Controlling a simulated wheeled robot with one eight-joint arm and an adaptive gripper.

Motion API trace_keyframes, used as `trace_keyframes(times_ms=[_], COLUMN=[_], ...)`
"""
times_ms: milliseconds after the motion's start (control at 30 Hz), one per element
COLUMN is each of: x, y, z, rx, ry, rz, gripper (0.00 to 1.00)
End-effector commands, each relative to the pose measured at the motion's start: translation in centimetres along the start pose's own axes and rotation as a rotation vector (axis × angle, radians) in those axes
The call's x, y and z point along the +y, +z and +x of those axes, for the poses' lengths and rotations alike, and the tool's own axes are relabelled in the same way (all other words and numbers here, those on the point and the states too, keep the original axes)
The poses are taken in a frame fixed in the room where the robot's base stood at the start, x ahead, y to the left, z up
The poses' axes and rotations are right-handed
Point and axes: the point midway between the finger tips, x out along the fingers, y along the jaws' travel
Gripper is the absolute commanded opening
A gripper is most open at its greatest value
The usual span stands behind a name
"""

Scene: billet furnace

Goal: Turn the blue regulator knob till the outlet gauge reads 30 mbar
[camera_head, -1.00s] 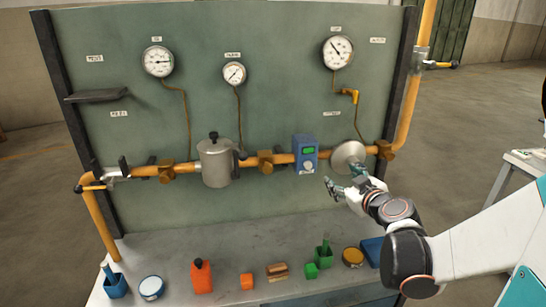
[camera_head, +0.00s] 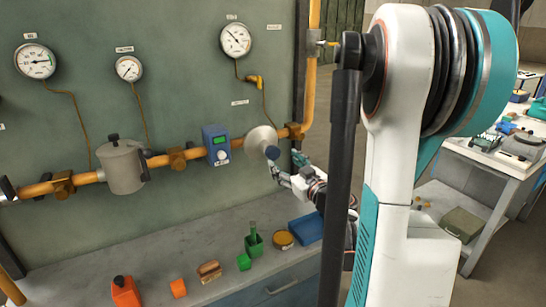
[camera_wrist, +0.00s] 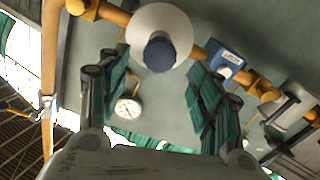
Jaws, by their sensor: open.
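The blue regulator knob (camera_head: 273,152) sits at the front of a round pale regulator (camera_head: 258,138) on the orange pipe. In the wrist view the blue knob (camera_wrist: 160,54) shows ahead, between my gripper's two fingers and beyond their tips. My gripper (camera_wrist: 159,80) is open and empty, with a finger on each side of the view; I see no contact with the knob. In the head view my gripper (camera_head: 286,167) is just right of and below the knob. The upper right gauge (camera_head: 235,39) has a needle, but its reading and label are too small to read.
Left of the regulator, a blue box with a green display (camera_head: 216,145) sits on the pipe (camera_head: 160,160). Two other gauges hang further left. The bench (camera_head: 215,288) below holds an orange bottle, blocks and tins. A side table (camera_head: 505,155) stands right.

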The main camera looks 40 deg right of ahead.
Motion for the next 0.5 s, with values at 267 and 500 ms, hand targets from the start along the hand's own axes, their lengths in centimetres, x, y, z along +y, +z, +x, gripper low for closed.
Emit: trace_keyframes(times_ms=[267,500], x=[-0.1,0.0], y=[0.1,0.1], z=[5.2,7.5], rx=[0.000,-0.001], ry=[-0.001,0.000], rz=[0.000,0.000], gripper=[0.59,0.59])
